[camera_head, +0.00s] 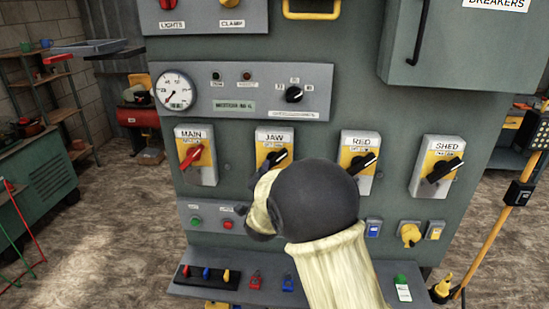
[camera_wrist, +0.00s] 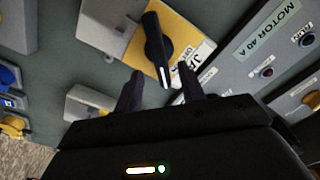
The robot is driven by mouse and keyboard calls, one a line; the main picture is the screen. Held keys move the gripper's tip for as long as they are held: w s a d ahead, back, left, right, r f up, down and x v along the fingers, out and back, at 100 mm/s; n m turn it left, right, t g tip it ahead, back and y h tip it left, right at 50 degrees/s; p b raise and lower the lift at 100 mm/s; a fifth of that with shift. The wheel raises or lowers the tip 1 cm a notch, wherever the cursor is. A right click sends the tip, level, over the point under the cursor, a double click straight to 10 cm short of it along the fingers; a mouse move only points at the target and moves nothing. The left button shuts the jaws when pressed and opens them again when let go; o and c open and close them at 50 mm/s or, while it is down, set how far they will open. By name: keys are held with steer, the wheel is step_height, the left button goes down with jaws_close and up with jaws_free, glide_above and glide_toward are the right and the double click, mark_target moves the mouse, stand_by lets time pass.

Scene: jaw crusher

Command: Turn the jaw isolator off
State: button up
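The jaw isolator (camera_head: 262,138) is a pale box with a yellow plate, a JAW label and a black rotary handle (camera_head: 277,158). In the head view the handle slants up to the right, and my arm covers the box's lower part. In the wrist view the yellow plate (camera_wrist: 186,35) and black handle (camera_wrist: 155,38) are close ahead. My gripper (camera_wrist: 160,72) is open, its two dark fingers apart, with the handle's near end showing in the gap between them. I cannot tell whether the fingers touch the handle. The fingers are mostly hidden in the head view.
The main isolator (camera_head: 195,153), with a red handle, is left of it. The red (camera_head: 359,162) and shed (camera_head: 436,167) isolators, with black handles, are right. A gauge and selector panel (camera_head: 240,88) is above. Push buttons (camera_head: 196,221) and a shelf with small levers (camera_head: 207,272) are below.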

mark_target(274, 163)
steer(key=w+p, duration=0.1)
steer(key=w, duration=0.5)
steer(key=shift+d+p, duration=0.15)
steer(key=shift+p, duration=0.25)
jaws_close()
